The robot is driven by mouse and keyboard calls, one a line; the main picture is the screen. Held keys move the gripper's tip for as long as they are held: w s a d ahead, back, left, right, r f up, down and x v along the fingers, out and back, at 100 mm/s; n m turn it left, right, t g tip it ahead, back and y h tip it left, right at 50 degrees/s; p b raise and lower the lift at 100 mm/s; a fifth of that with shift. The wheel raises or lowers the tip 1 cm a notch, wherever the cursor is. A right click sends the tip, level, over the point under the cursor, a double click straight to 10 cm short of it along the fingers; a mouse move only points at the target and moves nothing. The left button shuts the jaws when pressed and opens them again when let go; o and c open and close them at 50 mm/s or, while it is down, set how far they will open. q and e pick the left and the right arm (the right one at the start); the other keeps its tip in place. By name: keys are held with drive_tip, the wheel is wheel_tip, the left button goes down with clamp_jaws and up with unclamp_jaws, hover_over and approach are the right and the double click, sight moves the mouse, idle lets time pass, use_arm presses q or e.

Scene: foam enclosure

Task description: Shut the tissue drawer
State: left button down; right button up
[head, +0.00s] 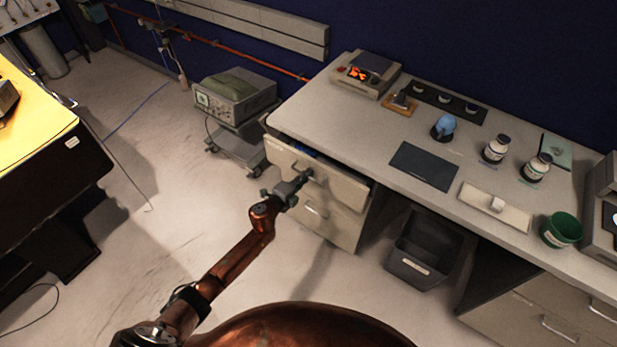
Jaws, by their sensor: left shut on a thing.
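The tissue drawer (337,184) is the top drawer under the left part of the white desk. It stands partly open, with a strip of its inside and something blue showing behind its front panel. My left gripper (304,177) is at the drawer's front and shut on the drawer handle (310,174). The fingers hide part of the handle. My right gripper is not in the head view.
A second closed drawer (323,217) sits below. A dark bin (421,258) stands under the desk to the right. The desk top (375,127) holds jars, a green cup (561,230) and trays. An instrument on a cart (235,97) stands left of the desk.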

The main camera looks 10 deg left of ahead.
use_arm(q)
drive_tip(key=c, duration=2.3)
unclamp_jaws()
drive_tip(key=v, duration=1.2)
drive_tip(key=shift+f, duration=0.1)
